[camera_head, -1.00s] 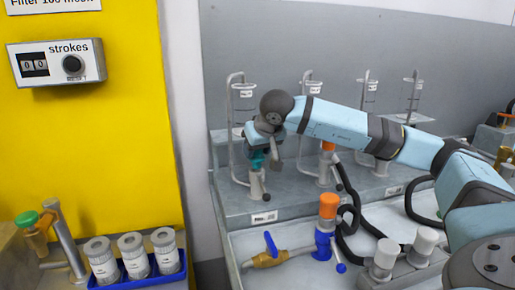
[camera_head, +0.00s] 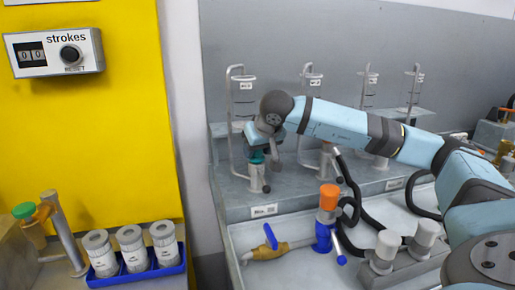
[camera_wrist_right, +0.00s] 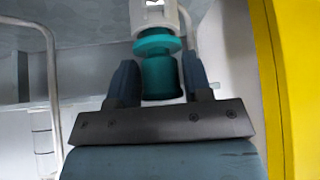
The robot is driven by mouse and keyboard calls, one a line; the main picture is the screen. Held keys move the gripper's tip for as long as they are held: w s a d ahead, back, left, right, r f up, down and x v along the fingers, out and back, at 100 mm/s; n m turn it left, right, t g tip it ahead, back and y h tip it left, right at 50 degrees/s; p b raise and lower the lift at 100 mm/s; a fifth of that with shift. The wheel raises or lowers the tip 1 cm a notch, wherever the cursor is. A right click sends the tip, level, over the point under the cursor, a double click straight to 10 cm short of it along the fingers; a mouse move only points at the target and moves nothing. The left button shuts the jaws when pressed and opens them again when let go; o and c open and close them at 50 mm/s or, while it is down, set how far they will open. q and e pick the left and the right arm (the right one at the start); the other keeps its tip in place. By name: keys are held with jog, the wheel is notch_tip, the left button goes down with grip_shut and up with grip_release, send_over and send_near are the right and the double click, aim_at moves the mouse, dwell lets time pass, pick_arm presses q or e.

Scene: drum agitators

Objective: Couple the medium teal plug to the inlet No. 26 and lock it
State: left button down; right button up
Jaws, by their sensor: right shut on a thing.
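My right gripper (camera_head: 258,156) is at the leftmost inlet (camera_head: 257,182) of the grey step, above a small plate (camera_head: 264,210) whose number I cannot read. In the right wrist view the gripper (camera_wrist_right: 160,80) is shut on the teal plug (camera_wrist_right: 162,76), one finger on each side. The plug's flanged end meets the pale inlet body (camera_wrist_right: 155,15). In the head view the plug sits upright on the inlet's top; I cannot tell whether it is fully seated. A small dark-tipped lever (camera_head: 266,188) shows on the inlet. My left gripper is not in view.
Several glass cylinders with bent pipes (camera_head: 243,90) stand behind the inlets. A blue rack (camera_head: 165,266) with white canisters is at lower left.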

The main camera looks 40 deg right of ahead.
jog(key=shift+f+b, duration=0.3)
jog(key=shift+f, duration=0.15)
dwell(0.4)
jog(key=o, duration=1.1)
jog(key=shift+c, duration=0.5)
